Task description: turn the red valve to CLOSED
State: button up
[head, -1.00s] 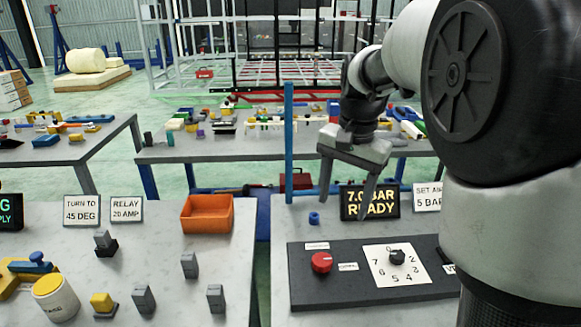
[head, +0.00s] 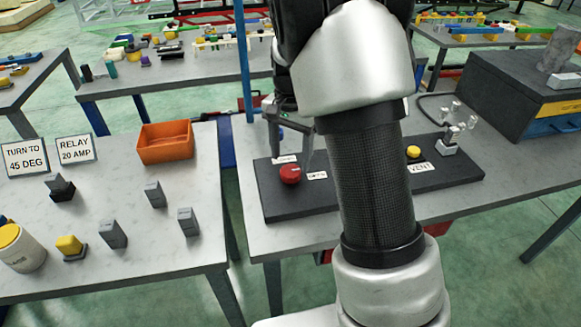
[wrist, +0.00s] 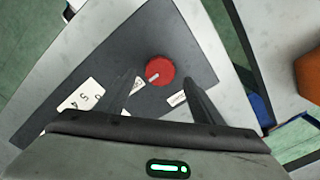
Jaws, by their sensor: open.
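The red valve (head: 290,173) is a round knob on a dark grey panel (head: 275,204). In the wrist view the valve (wrist: 165,65) has a white pointer mark aimed down-left, toward a small white label (wrist: 137,85). Another label (wrist: 178,98) lies below and right of it. I cannot read either label. My gripper (head: 289,144) is open and empty, fingers pointing down above the panel near the valve. In the wrist view my gripper (wrist: 159,78) has one finger on each side of the knob; I cannot tell whether they touch it.
A numbered dial plate (wrist: 85,97) lies beside the valve, hidden by my arm in the head view. A yellow button (head: 413,152) with a VENT label (head: 423,168) is farther right on the panel. An orange bin (head: 165,142) stands on the left table.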

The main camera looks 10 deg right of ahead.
aim_at(291, 170)
jog(key=shift+f, duration=2.05)
jog(key=c, duration=1)
jog(key=shift+c, duration=0.2)
